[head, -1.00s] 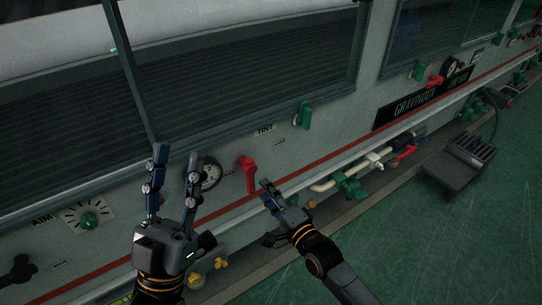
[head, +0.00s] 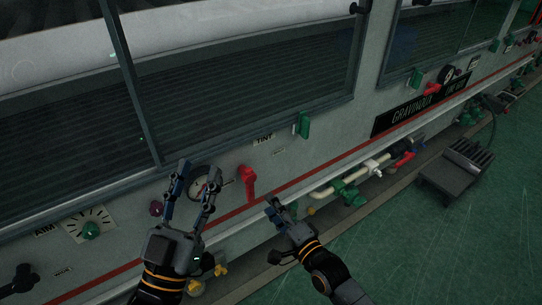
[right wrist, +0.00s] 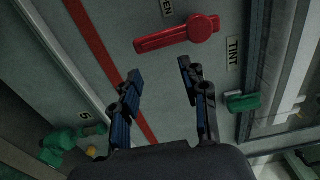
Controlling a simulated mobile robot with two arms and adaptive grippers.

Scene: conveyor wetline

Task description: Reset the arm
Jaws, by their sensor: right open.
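My left gripper (head: 193,180) stands in front of the machine panel in the head view, its two fingers apart and empty, overlapping the round gauge (head: 204,183). My right gripper (head: 273,208) is below and right of the red lever (head: 247,182) in the head view. In the right wrist view my right gripper (right wrist: 160,76) has its fingers spread with nothing between them. The red lever (right wrist: 178,35) lies beyond the fingertips there, apart from them.
The AIM dial with a green knob (head: 90,230) is at the lower left. Pipes with a green valve (head: 350,195) run along the base. A dark grated stand (head: 456,168) is on the green floor, otherwise open at right.

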